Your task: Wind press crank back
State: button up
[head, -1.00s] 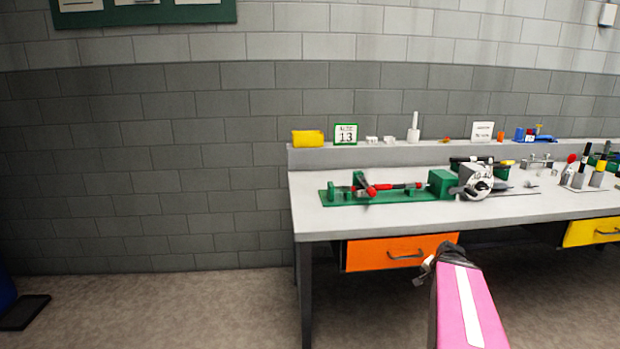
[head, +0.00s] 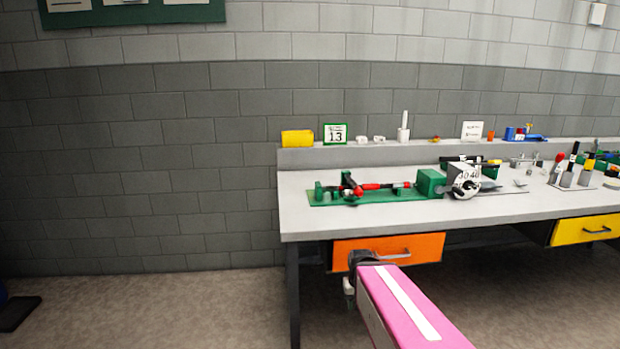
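A green press fixture (head: 330,199) lies on the left part of the bench, with a black and red lever-like part (head: 368,187) on it. To its right stands a green block (head: 431,182) joined to a round grey and white dial-like unit (head: 464,179). I cannot tell which part is the crank. My pink arm (head: 408,308) reaches up from the bottom of the head view. Its dark end, where my gripper (head: 354,280) is, shows in front of the orange drawer, below the bench top and apart from the press. The fingers are too small and dark to read.
The bench (head: 400,213) has an orange drawer (head: 388,249) and a yellow drawer (head: 585,230) under it. A back shelf holds a yellow box (head: 297,138), a "13" sign (head: 335,133) and small items. Tools stand in holders at the right.

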aim_at(439, 189)
jog(key=l+u, duration=0.1)
jog(key=l, duration=0.4)
jog(key=l+u, duration=0.1)
jog(key=l, duration=0.4)
jog(key=k+l+u, duration=0.1)
jog(key=l, duration=0.4)
jog(key=l+u, duration=0.1)
jog(key=l, duration=0.4)
jog(key=k+l, duration=0.15)
jog(key=l, duration=0.35)
jog(key=k+l+u, duration=0.15)
jog(key=l, duration=0.35)
jog(key=l+u, duration=0.1)
jog(key=l, duration=0.35)
jog(key=k, duration=0.05)
